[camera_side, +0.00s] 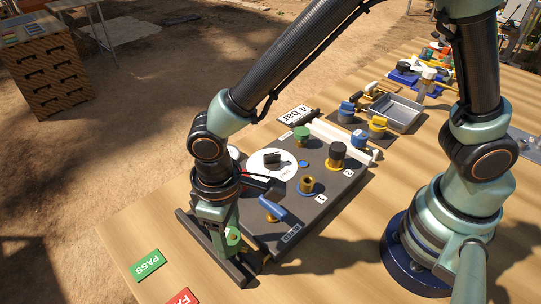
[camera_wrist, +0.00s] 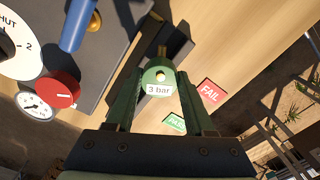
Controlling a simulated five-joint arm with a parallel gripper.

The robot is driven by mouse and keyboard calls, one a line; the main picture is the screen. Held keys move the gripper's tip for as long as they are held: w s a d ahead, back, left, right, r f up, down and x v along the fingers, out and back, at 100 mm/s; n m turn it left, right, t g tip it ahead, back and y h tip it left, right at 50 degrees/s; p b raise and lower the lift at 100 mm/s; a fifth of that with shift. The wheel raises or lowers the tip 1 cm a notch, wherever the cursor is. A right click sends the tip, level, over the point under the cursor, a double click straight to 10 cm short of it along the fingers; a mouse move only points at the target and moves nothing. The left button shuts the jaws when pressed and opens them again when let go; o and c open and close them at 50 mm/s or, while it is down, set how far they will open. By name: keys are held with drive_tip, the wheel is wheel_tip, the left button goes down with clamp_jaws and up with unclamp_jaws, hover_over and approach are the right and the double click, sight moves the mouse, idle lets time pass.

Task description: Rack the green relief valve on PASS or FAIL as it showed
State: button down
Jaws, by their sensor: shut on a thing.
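My gripper (camera_wrist: 161,82) is shut on the green relief valve (camera_wrist: 159,72), which has a brass tip and a white label reading "3 bar". In the side view the valve (camera_side: 233,237) shows partly behind my gripper (camera_side: 230,245), low over the front left edge of the dark test panel (camera_side: 318,205). I cannot tell whether it touches anything below. The green PASS plate (camera_side: 148,265) lies on the table to the left, and the red FAIL plate (camera_side: 182,298) is partly cut off at the bottom. The wrist view shows both PASS (camera_wrist: 174,122) and FAIL (camera_wrist: 209,92).
The panel carries a white dial (camera_side: 262,162), a blue-handled lever (camera_side: 271,208), a brass port (camera_side: 306,184) and a black-capped fitting (camera_side: 337,153). A "4 bar" sign (camera_side: 296,114) stands behind it. A dark rail (camera_side: 190,227) runs along its left side. A grey tray (camera_side: 397,111) sits farther back.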

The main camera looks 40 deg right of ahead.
sight(228, 236)
drive_tip(key=shift+f, duration=0.45)
drive_tip(key=shift+f, duration=0.3)
drive_tip(key=shift+f, duration=0.3)
unclamp_jaws()
drive_tip(key=shift+r, duration=3.55)
